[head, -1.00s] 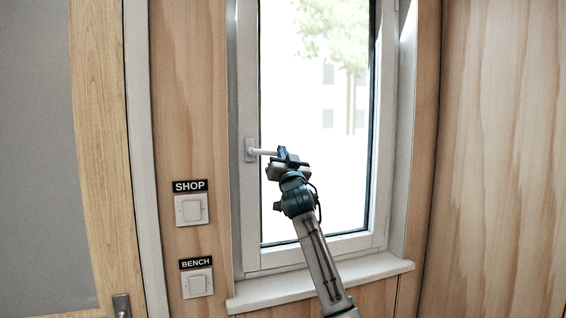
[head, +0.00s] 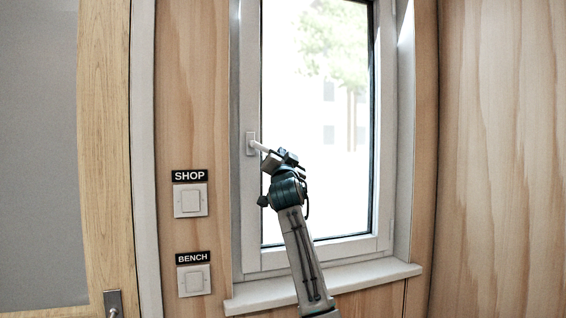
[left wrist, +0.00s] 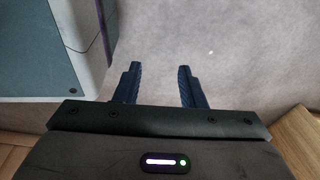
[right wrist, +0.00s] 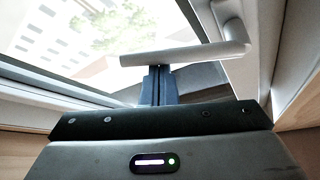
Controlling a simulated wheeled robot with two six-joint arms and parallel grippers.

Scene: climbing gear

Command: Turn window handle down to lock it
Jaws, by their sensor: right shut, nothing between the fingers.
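The white window handle (head: 259,147) sits on its plate on the left side of the window frame. It slants down to the right from its pivot. My right gripper (head: 283,155) is at the handle's free end and partly hides it. In the right wrist view the handle (right wrist: 185,54) crosses just beyond the fingertips of my right gripper (right wrist: 158,72), which are together with nothing between them. They look close against the handle; I cannot tell for sure if they touch. My left gripper (left wrist: 160,75) shows only in its wrist view, open and empty.
The window (head: 315,120) is closed in its frame, with a sill (head: 330,284) below. Two switches, SHOP (head: 190,200) and BENCH (head: 194,280), are on the wall to the left. A door (head: 105,150) is farther left. Grey floor (left wrist: 230,50) lies beyond my left gripper.

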